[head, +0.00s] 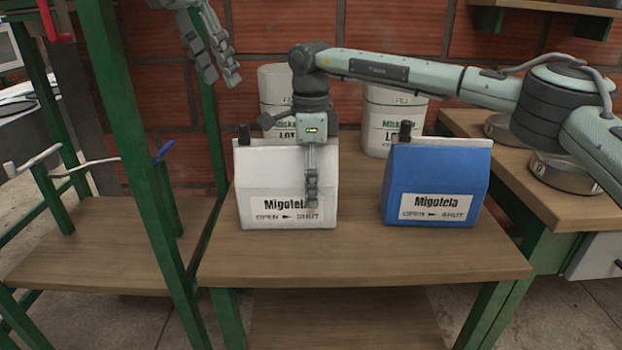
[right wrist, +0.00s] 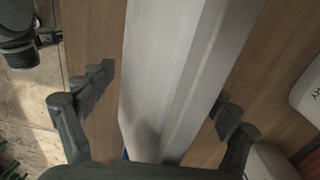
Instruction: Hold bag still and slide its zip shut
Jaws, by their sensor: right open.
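A white bag (head: 262,172) labelled Migotela stands upright on the wooden table. Its dark zip slider (head: 243,133) is at the left end of the top edge, the OPEN side of the printed label. My right gripper (head: 312,195) points down at the bag's right part, one finger in front of its face. In the right wrist view the open fingers (right wrist: 165,95) straddle the pale bag (right wrist: 165,60), with gaps visible on both sides. My left gripper (head: 220,78) hangs at the upper left, fingers apart and empty, clear of the bag.
A blue Migotela bag (head: 437,165) stands to the right, its dark slider (head: 405,131) at its left end. White containers (head: 393,118) stand behind. A green post (head: 130,150) rises left of the table (head: 365,262). The table front is clear.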

